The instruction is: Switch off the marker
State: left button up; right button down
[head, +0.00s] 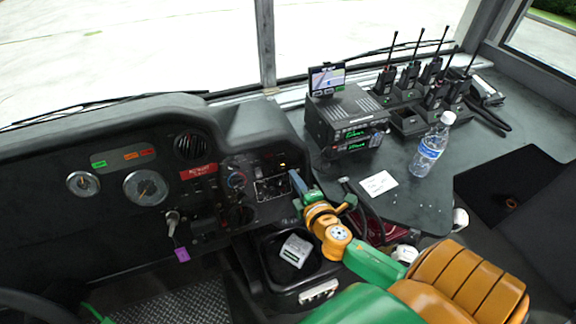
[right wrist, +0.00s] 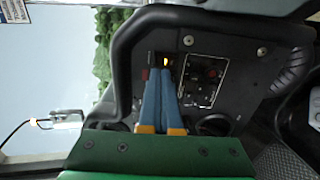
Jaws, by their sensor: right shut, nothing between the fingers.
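The marker switch cannot be told for sure, as the small labels are unreadable. A small amber light (right wrist: 166,61) is lit on the dash panel, and it also shows in the head view (head: 282,165). My right gripper (right wrist: 160,72) has its blue fingers together and empty, with the tips just below the amber light in the right wrist view. I cannot tell whether they touch the panel. In the head view my right gripper (head: 294,174) is at the right end of the dash. A white-outlined switch panel (right wrist: 203,82) is beside the fingers. My left gripper is out of view.
A red square (right wrist: 145,74) is left of the fingers. A black bar (right wrist: 122,75) curves around the panel. In the head view, a radio stack (head: 345,118), a water bottle (head: 431,148) and handheld radios (head: 410,75) stand right. A black tray (head: 275,262) lies below the gripper.

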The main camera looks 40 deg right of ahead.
aim_at(284, 162)
jog(key=x, duration=0.5)
jog(key=shift+w+d+f, duration=0.1)
jog(key=shift+w, duration=0.15)
